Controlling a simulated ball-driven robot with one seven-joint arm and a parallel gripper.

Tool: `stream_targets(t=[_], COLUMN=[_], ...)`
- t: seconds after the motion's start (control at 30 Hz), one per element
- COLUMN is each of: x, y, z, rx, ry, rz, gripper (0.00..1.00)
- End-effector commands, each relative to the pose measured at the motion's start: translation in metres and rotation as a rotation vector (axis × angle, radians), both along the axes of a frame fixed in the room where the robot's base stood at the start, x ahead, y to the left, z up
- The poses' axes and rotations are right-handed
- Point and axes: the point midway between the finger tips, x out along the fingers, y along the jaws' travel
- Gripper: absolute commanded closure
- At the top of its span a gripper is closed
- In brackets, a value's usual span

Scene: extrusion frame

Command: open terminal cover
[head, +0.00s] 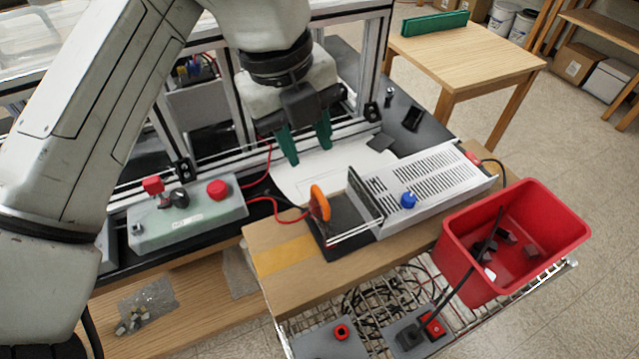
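A silver power-supply box (425,188) with a slotted top and a blue knob (408,200) sits on the cardboard-coloured bench surface. At its left end is a dark terminal area (345,222) with a thin pale-edged, see-through panel (366,197) and thin light rods. I cannot tell for sure whether this panel is the terminal cover, or how far open it is. An orange ring-like piece (319,203) stands upright at the dark area's left edge. My gripper (308,150), with green fingers, is open and empty. In the picture it is above and left of the box, apart from it.
A green-grey control box (185,222) with red buttons stands left, joined by a red cable. An aluminium extrusion frame (375,55) rises behind. A red bin (515,245) stands right, with a dark cable over it. A wooden table (465,60) is farther back.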

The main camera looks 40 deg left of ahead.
Motion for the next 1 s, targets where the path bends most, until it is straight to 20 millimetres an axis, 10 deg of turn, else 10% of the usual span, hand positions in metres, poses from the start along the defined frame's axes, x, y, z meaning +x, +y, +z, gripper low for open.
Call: stream_targets(t=[1.0], x=[0.015], y=[-0.004], z=[-0.102], rx=[0.004], ry=[0.004], rz=[-0.007], gripper=[0.62])
